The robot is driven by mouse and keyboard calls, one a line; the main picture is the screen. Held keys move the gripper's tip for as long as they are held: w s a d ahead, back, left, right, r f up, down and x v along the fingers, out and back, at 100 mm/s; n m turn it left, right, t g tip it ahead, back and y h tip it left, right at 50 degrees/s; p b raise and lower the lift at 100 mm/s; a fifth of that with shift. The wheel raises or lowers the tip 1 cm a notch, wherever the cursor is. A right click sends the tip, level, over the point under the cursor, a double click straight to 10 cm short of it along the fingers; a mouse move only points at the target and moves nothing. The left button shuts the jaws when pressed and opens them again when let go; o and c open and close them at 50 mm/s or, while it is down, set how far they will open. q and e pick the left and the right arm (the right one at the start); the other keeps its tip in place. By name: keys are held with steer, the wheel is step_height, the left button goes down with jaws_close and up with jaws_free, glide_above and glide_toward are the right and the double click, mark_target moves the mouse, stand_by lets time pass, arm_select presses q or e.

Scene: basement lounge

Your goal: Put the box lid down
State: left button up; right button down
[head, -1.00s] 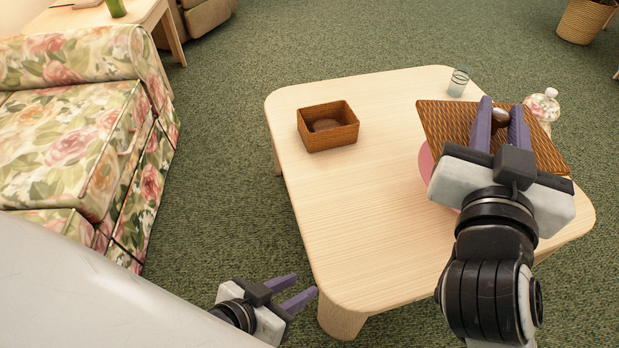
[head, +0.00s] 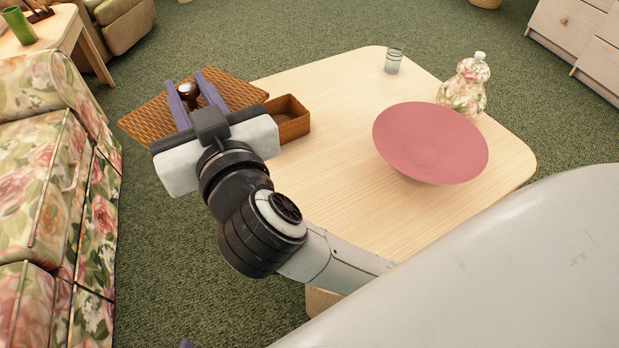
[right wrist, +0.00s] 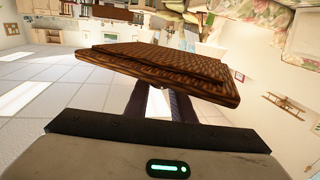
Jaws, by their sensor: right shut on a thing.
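The brown woven box lid (head: 240,90) is held up by its round dark knob (head: 188,89) between the fingers of my right gripper (head: 186,84). The lid looks tilted and covers the table's left corner in the head view. In the right wrist view the lid (right wrist: 150,65) spans the space beyond the fingers. The open woven box (head: 295,125) stands on the table, partly hidden behind the lid and my right gripper. Only a small purple tip, apparently of my left gripper (head: 185,344), shows at the bottom edge; its opening cannot be seen.
The pale wooden table (head: 340,155) holds a pink bowl (head: 430,140), a glass (head: 394,60) and a floral jar (head: 464,90) towards the right. Bare tabletop lies between the box and the bowl. A floral sofa (head: 40,190) stands at the left.

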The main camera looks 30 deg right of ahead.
steer(key=shift+w+a, duration=0.1)
steer(key=shift+w+f, duration=0.2)
steer(key=shift+f, duration=0.05)
